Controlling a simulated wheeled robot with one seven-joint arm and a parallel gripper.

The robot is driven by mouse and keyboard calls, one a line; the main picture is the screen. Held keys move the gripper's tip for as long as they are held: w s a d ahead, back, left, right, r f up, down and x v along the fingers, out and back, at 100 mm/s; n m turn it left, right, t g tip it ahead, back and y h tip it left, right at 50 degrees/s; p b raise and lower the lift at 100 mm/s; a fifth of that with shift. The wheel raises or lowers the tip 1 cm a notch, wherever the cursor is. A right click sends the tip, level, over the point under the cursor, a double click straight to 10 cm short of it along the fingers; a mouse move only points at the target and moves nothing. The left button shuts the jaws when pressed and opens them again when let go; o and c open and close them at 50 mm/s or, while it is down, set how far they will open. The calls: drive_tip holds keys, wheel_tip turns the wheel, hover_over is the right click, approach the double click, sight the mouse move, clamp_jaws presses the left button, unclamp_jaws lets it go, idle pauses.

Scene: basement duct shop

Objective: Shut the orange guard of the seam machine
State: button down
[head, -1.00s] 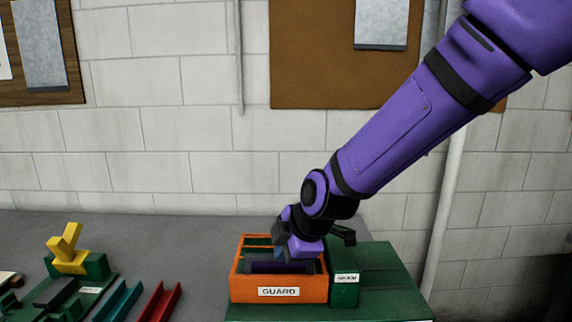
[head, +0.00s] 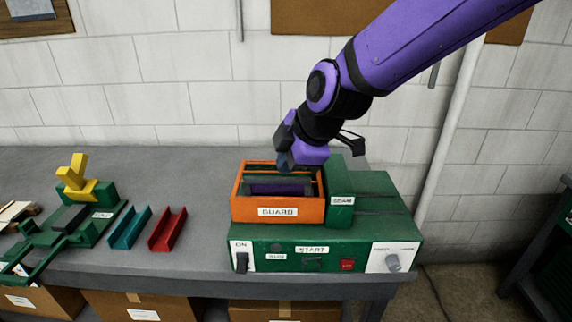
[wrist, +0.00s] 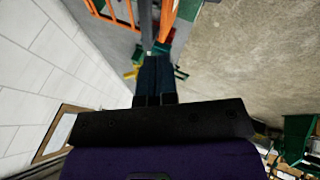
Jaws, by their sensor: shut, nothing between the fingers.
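The green seam machine (head: 325,250) stands on the grey bench. Its orange guard (head: 277,213), labelled GUARD, is an open-topped frame at the machine's left, beside a green block labelled SEAM (head: 341,201). A dark purple part (head: 282,188) lies inside the frame. I cannot tell for sure whether the guard is fully shut. My gripper (head: 284,162) is shut and empty, over the guard's back right part; contact is unclear. In the wrist view my shut fingers (wrist: 155,75) point toward orange bars of the guard (wrist: 170,15).
The machine's front has an ON switch (head: 241,262), a red button (head: 347,265) and a knob (head: 393,262). Left of it lie a red channel (head: 168,230), a teal channel (head: 130,228) and a green tool with a yellow handle (head: 77,180). Cardboard boxes (head: 140,305) sit below.

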drive_tip(key=s+d+r+m+h, duration=0.1)
drive_tip(key=s+d+r+m, duration=0.2)
drive_tip(key=s+d+m, duration=0.3)
drive_tip(key=s+d+r+m+h, duration=0.2)
drive_tip(key=s+d+m, duration=0.4)
drive_tip(key=d, duration=0.7)
drive_tip(key=s+d+r+m+t+h, duration=0.1)
drive_tip(key=s+d+r+m, duration=0.3)
drive_tip(key=d+m, duration=0.5)
drive_tip(key=shift+s+d+r+h, duration=0.2)
drive_tip(key=shift+s+d+h, duration=0.1)
drive_tip(key=shift+s+d, duration=0.5)
drive_tip(key=shift+a, duration=0.2)
